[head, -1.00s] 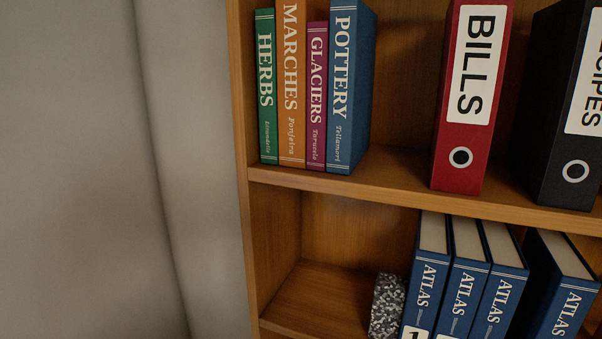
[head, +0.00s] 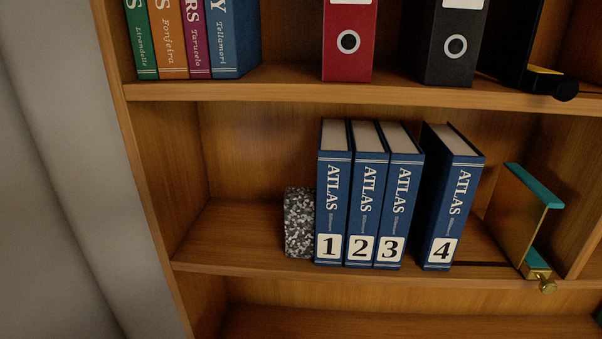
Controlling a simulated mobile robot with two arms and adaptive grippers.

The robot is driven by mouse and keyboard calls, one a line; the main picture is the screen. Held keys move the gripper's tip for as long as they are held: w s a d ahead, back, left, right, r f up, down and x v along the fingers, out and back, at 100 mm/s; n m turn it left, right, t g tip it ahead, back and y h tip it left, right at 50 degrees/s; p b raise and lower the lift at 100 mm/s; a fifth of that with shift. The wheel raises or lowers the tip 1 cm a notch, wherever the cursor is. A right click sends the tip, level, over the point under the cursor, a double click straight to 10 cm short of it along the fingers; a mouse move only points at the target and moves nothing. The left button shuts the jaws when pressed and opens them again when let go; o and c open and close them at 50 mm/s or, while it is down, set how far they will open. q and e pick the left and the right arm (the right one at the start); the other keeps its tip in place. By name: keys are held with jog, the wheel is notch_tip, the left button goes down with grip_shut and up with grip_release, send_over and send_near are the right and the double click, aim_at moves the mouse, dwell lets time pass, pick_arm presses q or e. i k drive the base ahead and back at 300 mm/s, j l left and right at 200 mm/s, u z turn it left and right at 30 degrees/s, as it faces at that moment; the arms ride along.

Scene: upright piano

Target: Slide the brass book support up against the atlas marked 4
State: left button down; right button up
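The brass book support (head: 518,222) stands on the middle shelf at the right in the head view. It is an upright plate with teal strips along its top and bottom and a small brass knob (head: 547,286) at its front foot. The blue atlas marked 4 (head: 452,205) stands to its left, with a gap between them. Atlases 1 (head: 332,200), 2 (head: 366,200) and 3 (head: 399,200) stand close together further left. A gap separates 3 from 4. I cannot tell if atlas 4 leans slightly. Neither gripper is in view.
A speckled grey block (head: 299,222) stands at the left of atlas 1. A dark slot (head: 485,264) runs along the shelf front between atlas 4 and the support. The shelf above (head: 290,92) holds books, a red binder (head: 348,50), a black binder (head: 455,50) and a black-and-yellow support (head: 540,75).

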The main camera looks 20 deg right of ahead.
aim_at(518, 204)
jog(key=j+z, duration=0.1)
jog(key=z, duration=0.35)
jog(key=k+z, duration=0.1)
jog(key=z, duration=0.35)
jog(key=k+j+z, duration=0.1)
jog(key=z, duration=0.3)
jog(key=k+z, duration=0.1)
jog(key=z, duration=0.35)
jog(key=i+z, duration=0.1)
jog(key=i, duration=0.25)
